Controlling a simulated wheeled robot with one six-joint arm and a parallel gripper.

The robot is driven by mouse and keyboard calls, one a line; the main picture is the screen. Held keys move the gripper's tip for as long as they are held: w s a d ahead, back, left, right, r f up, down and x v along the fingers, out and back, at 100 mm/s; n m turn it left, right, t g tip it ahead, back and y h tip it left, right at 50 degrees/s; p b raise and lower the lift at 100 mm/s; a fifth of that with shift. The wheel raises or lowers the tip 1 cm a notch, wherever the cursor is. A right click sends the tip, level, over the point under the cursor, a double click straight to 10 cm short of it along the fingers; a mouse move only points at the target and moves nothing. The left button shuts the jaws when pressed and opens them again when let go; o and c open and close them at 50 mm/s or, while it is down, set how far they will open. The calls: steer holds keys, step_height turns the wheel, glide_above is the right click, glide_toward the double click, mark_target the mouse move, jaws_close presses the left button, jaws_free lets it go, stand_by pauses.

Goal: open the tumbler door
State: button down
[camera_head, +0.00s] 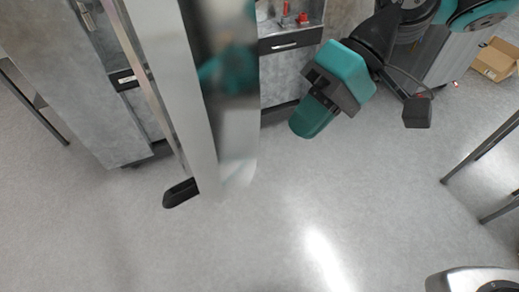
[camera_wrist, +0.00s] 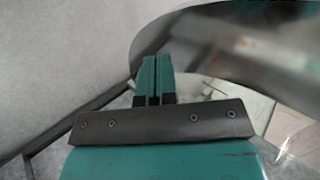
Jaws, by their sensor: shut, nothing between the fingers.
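A tall light grey panel (camera_head: 175,75) with a mirror-like curved side (camera_head: 235,120) stands upright in the head view. It looks like the tumbler door or its housing; I cannot tell whether it is open. A black handle-like piece (camera_head: 181,193) sticks out at its lower end. My gripper's teal fingers (camera_wrist: 154,78) are together and empty in the wrist view. A curved shiny metal surface (camera_wrist: 240,45) lies just beyond and right of them; contact is unclear. In the head view my arm's teal end is right of the panel, apart from it in the picture.
Grey cabinets with a black-fronted drawer (camera_head: 290,42) stand behind. Red items (camera_head: 285,20) sit on the counter. An open cardboard box (camera_head: 495,60) lies at the upper right. Dark table legs (camera_head: 480,150) stand at the right edge. The grey floor (camera_head: 330,200) in front is clear.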

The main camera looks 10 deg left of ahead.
steer(key=s+a+f+p, duration=0.3)
steer(key=s+a, duration=0.2)
steer(key=shift+a+f, duration=0.2)
steer(key=shift+a, duration=0.15)
